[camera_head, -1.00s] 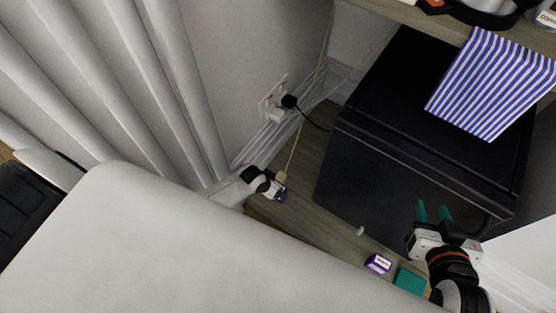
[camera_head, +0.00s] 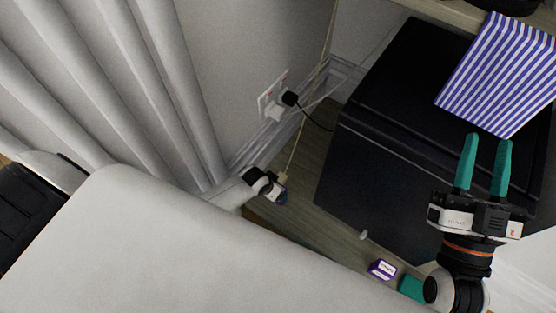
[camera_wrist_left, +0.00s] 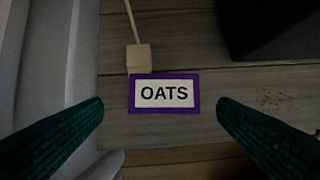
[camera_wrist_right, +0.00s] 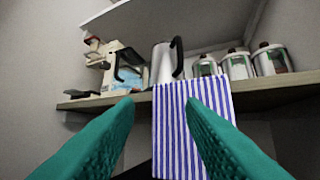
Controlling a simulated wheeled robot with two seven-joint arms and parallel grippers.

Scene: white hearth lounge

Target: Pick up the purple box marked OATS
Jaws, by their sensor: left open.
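A beige plug-like block with a cord (camera_wrist_left: 139,58) lies against the box's top edge.

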